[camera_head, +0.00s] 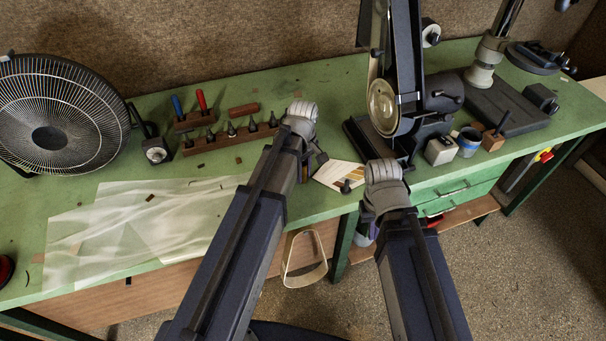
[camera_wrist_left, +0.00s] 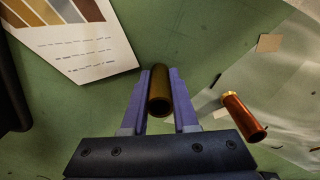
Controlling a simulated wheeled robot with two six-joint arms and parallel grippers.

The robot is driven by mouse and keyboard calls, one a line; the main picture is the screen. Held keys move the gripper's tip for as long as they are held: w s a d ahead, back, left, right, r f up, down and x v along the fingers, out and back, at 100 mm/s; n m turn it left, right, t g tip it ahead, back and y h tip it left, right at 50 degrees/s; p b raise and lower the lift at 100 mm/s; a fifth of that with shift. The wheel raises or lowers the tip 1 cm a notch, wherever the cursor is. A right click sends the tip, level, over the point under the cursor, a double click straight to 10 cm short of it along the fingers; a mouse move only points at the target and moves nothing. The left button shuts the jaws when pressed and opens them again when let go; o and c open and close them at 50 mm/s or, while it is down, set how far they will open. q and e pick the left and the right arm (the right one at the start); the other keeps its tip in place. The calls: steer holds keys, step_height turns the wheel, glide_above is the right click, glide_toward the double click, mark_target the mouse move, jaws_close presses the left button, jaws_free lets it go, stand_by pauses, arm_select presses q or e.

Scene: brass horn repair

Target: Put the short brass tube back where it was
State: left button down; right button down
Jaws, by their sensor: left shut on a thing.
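A short brass tube (camera_wrist_left: 160,93) sits between the two purple fingers of my left gripper (camera_wrist_left: 160,100) in the left wrist view. The gripper is shut on it, and the tube's open end faces the camera. Whether its far end touches the green bench top is unclear. A second, copper-coloured tube (camera_wrist_left: 244,117) lies on the bench to the right of the fingers. In the head view neither tube can be made out; my left arm covers that area. My right gripper hangs below its wrist at the bench's front edge, mostly hidden by my arm.
A colour-striped card (camera_head: 338,174) lies right of my left wrist, and also shows in the left wrist view (camera_wrist_left: 80,45). Translucent sheets (camera_head: 130,225) cover the left bench. A wooden tool rack (camera_head: 228,139) stands behind my arm. A large black machine (camera_head: 405,90) stands at right.

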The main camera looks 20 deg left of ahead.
arm_select(q)
steer(key=shift+f, duration=0.15)
steer(key=c, duration=0.7)
jaws_free()
step_height(320, 180, up, 12)
steer(key=p, duration=1.2)
steer(key=shift+s+d+r+m+y, duration=0.1)
steer(key=shift+s+d+m+y, duration=0.1)
steer(key=shift+s+d+m, duration=1.95)
steer(key=shift+s+d+r+m+y, duration=0.15)
steer(key=shift+s+d+m, duration=1.2)
steer(key=shift+s+m, duration=1.4)
steer(key=shift+s+d+f+m+y, duration=0.1)
steer(key=shift+s+d+m+y, duration=0.15)
steer(key=shift+s+d+m, duration=1.9)
steer(key=shift+s+a+m, duration=0.1)
steer(key=shift+a+m, duration=0.3)
steer(key=shift+m, duration=0.15)
